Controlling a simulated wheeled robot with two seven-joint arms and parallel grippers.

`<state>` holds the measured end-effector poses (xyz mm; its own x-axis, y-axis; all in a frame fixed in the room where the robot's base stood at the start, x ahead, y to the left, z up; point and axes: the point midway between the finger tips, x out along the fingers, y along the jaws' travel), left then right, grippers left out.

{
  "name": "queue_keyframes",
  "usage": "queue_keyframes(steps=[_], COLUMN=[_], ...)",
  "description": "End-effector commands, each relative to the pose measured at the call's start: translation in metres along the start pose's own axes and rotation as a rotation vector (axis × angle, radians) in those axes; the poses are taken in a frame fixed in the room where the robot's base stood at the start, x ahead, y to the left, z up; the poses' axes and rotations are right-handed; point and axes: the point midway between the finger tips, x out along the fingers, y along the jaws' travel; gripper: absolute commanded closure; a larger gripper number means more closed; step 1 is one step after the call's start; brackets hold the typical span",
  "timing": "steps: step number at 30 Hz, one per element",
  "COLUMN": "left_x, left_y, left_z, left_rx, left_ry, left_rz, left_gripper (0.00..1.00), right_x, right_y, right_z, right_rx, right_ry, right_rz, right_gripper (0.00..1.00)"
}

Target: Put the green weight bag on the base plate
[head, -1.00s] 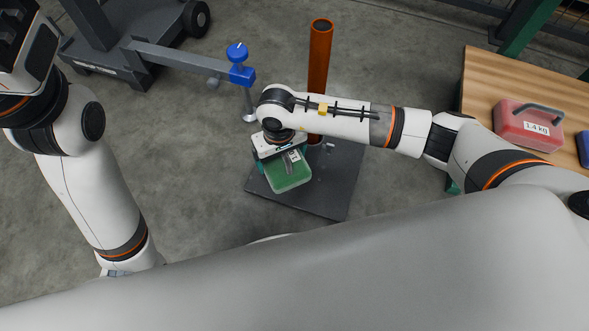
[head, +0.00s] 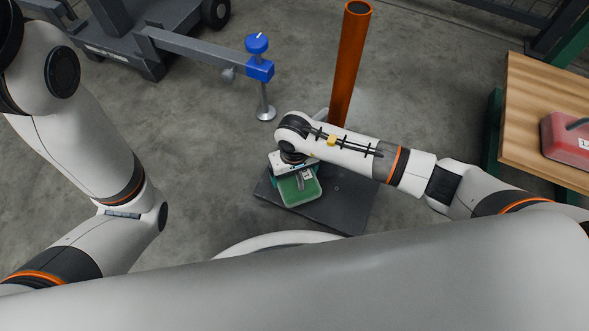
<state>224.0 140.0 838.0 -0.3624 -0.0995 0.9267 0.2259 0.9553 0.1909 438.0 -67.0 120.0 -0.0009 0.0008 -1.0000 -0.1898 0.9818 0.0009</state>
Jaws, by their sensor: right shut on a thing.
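The green weight bag (head: 300,191) is in the head view, over the left part of the dark base plate (head: 342,206). My right gripper (head: 293,170) is shut on the bag from above, and the wrist hides part of the grip. I cannot tell whether the bag's underside touches the plate. An orange-brown post (head: 348,65) stands upright at the plate's far side, partly behind my right arm. My left arm is at the left edge, and its gripper is out of view.
A grey wheeled stand with a beam (head: 195,50) is at the upper left; its blue clamp (head: 259,62) sits left of the post. A wooden table (head: 530,105) at the right holds a red weight bag (head: 568,140). Open concrete floor lies left of the plate.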

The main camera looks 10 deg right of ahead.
Motion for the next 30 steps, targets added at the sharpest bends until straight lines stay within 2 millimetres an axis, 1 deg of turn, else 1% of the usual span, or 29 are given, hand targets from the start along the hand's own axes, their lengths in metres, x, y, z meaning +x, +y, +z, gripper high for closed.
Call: queue_keyframes(steps=[2,5,10,13,21,26,27,28,30], left_x=[-0.002,-0.006,-0.022,-0.028,-0.026,-0.030,-0.029,-0.029,-0.029], left_y=[0.000,-0.001,-0.005,-0.006,-0.006,-0.006,-0.006,-0.006,-0.006], left_z=[0.001,0.002,0.008,0.010,0.009,0.011,0.010,0.010,0.010], left_rx=[0.000,0.000,0.000,0.000,-0.001,-0.001,-0.001,-0.001,-0.001], left_ry=[0.000,0.000,-0.001,-0.001,-0.001,-0.001,0.000,0.000,0.000], left_rz=[0.000,0.000,0.000,0.000,0.000,0.000,0.000,0.000,0.000], left_gripper=[0.66,0.66,0.66,0.66,0.66,0.66,0.66,0.66,0.66], right_x=[0.001,0.009,0.034,0.045,0.044,0.049,0.049,0.049,0.049], right_y=[0.001,0.001,0.001,0.001,0.001,0.001,0.000,0.000,0.000], right_z=[0.001,0.001,0.001,0.001,0.001,0.001,0.000,0.000,0.000], right_rx=[0.000,0.000,0.000,0.000,-0.001,-0.002,-0.001,-0.001,-0.001], right_ry=[-0.004,-0.002,-0.002,-0.002,-0.004,-0.004,0.000,0.000,0.000], right_rz=[0.003,0.003,0.004,0.003,0.003,0.002,0.000,0.000,0.000], right_gripper=[0.67,0.67,0.67,0.67,0.67,0.67,0.04,0.00,0.00])
